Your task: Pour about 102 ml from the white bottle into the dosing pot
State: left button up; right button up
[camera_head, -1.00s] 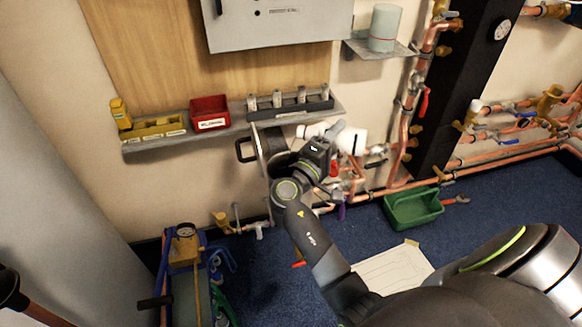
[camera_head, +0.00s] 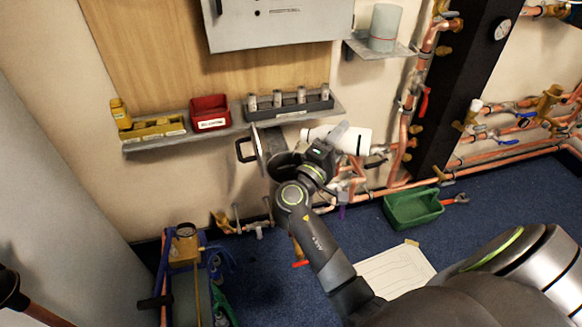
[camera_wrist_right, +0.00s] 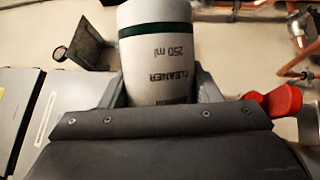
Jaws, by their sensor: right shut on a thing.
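My right gripper (camera_head: 334,143) is shut on the white bottle (camera_head: 354,140). In the head view the bottle lies nearly level in front of the wall, its narrower end to the left. In the right wrist view the bottle (camera_wrist_right: 160,45) stands between the fingers, with a dark green band and the print "250 ml CLEANER". I cannot see liquid or a stream. My left gripper is not in view.
A wall shelf (camera_head: 226,130) holds a red bin (camera_head: 210,111), a yellow tray and grey fittings. A pale cup (camera_head: 385,28) stands on a bracket. Copper pipes with valves run to the right. A green crate (camera_head: 412,210) and paper (camera_head: 394,270) lie on the blue floor.

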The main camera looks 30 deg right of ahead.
jog(key=shift+s+d+n, duration=0.35)
jog(key=shift+s+n, duration=0.15)
jog(key=shift+s, duration=0.1)
jog(key=shift+w+a+f+n+t+h, duration=0.15)
jog(key=shift+n+t+h, duration=0.15)
jog(key=shift+n+t, duration=0.6)
dwell(0.3)
